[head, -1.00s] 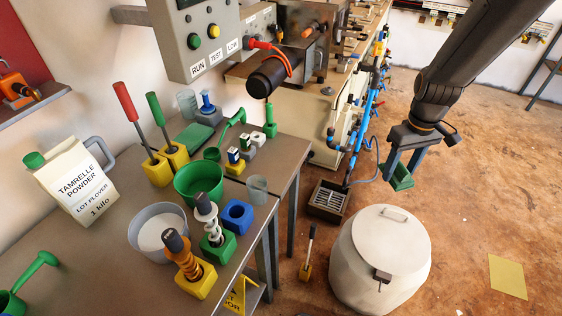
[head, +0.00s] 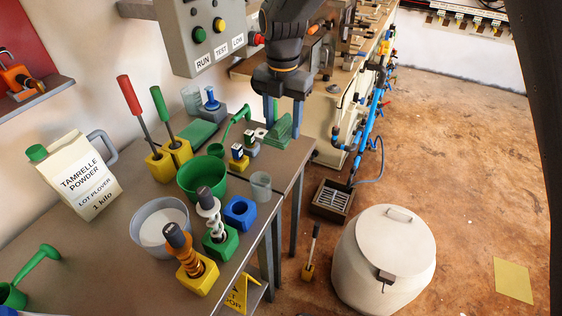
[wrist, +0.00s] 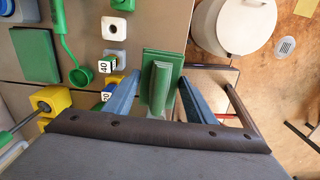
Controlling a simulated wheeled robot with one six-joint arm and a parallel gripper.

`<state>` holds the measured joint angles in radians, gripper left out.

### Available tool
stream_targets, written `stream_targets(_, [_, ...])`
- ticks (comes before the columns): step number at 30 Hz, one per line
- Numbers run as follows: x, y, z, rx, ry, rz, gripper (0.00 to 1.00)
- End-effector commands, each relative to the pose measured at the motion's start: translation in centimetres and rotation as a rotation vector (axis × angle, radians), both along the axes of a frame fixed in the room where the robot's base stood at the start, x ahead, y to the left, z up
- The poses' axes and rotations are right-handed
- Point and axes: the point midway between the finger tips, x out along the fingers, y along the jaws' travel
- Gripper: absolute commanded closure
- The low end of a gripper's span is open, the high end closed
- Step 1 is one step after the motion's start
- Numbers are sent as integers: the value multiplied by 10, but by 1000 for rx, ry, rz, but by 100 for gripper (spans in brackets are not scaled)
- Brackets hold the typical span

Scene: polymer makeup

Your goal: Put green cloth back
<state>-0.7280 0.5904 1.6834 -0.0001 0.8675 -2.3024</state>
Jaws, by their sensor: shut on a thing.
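The green cloth (head: 280,133), a slab with a raised ridge, is between the blue-grey fingers of my gripper (head: 283,118) at the back right of the grey table (head: 110,254). In the wrist view, the cloth (wrist: 150,64) is upright between the fingertips of my gripper (wrist: 159,82), which is shut on it. It is over or at the table's edge; I cannot tell whether it touches the top. A second flat green pad (head: 197,135) lies on the table to the left and also shows in the wrist view (wrist: 35,54).
A green ladle (head: 235,124), small coloured blocks (head: 240,152) and a clear cup (head: 260,186) stand close to the left and front. The control box (head: 207,30) overhangs the table's back. A white drum (head: 385,258) stands on the floor at right.

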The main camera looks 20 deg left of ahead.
Motion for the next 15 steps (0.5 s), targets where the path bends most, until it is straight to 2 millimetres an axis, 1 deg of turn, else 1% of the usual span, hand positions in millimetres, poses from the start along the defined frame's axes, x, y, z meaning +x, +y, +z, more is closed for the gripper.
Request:
stream_targets(2, [-3,3,-6,-3,3,25,71])
stream_targets(9, [-3,3,-45,-3,2,29,71])
stream_targets(15, [-2,3,-60,-1,1,28,71])
